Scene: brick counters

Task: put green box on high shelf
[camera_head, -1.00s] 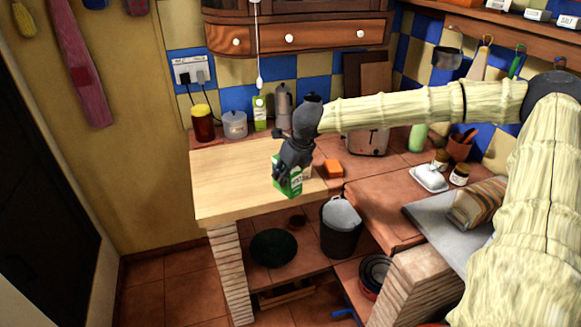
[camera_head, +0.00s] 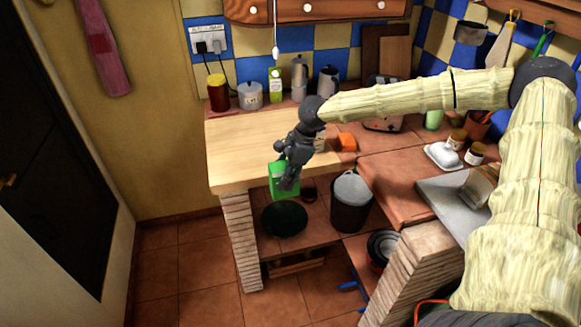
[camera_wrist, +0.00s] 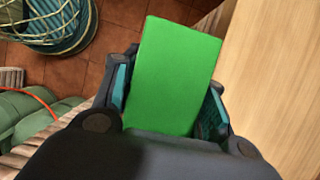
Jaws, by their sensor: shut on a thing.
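The green box (camera_head: 277,183) is held in my gripper (camera_head: 288,178) at the front edge of the pale wooden counter top (camera_head: 235,150), over the lower shelf in the picture. In the wrist view the box (camera_wrist: 175,75) fills the space between the two fingers (camera_wrist: 165,100), with its plain green face towards the camera. The gripper is shut on it. A high wooden shelf (camera_head: 545,14) shows only partly at the top right; its top is cut off by the frame.
A wooden drawer cabinet (camera_head: 330,10) hangs on the back wall. Jars (camera_head: 217,92), a green carton (camera_head: 275,84) and coffee pots (camera_head: 299,77) stand along the counter back. A bucket (camera_head: 350,203) is below. The front of the pale counter top is clear.

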